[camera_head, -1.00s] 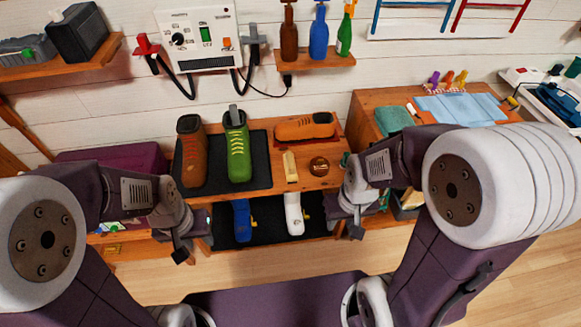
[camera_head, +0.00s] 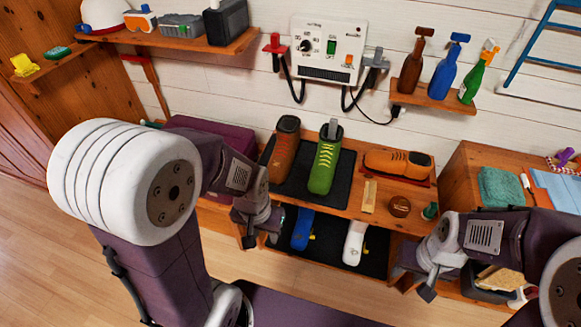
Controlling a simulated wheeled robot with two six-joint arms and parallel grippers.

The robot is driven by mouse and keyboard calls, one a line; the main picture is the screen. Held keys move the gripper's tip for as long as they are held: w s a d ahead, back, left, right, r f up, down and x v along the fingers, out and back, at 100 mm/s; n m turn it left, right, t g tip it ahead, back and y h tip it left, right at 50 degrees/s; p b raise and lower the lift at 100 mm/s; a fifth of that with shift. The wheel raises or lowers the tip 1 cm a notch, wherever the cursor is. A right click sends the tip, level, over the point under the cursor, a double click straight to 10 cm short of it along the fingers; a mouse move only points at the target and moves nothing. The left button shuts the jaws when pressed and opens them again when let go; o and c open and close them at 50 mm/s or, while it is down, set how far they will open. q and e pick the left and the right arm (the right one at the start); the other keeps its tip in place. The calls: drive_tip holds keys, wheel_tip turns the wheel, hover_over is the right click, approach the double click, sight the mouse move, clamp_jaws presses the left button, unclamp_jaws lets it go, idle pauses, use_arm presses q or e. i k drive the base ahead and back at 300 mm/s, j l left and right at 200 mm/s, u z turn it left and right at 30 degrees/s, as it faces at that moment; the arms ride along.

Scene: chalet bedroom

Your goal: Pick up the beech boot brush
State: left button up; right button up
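A pale wooden brush (camera_head: 369,196), which looks like the beech boot brush, lies on the upper shelf of the wooden shoe bench (camera_head: 345,207). It is right of the green shoe and left of a round brown tin (camera_head: 400,206). My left gripper (camera_head: 248,241) hangs at the bench's left front, apart from the brush. My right gripper (camera_head: 427,291) hangs low at the bench's right front, also apart from it. Both look empty, but their fingers are too small to tell open from shut.
A brown boot (camera_head: 283,150) and green shoe (camera_head: 325,165) stand on a dark mat. An orange shoe (camera_head: 398,164) lies behind the brush. Blue (camera_head: 302,230) and white (camera_head: 354,243) shoes are on the lower shelf. A small green item (camera_head: 430,211) sits right of the tin.

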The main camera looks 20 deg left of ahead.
sight(368, 206)
drive_tip(key=i+l+u, duration=0.15)
drive_tip(key=l+u, duration=0.3)
drive_tip(key=i+l+u, duration=0.1)
drive_tip(key=l+u, duration=1.25)
drive_tip(key=k+l+u, duration=0.15)
drive_tip(key=l+u, duration=0.3)
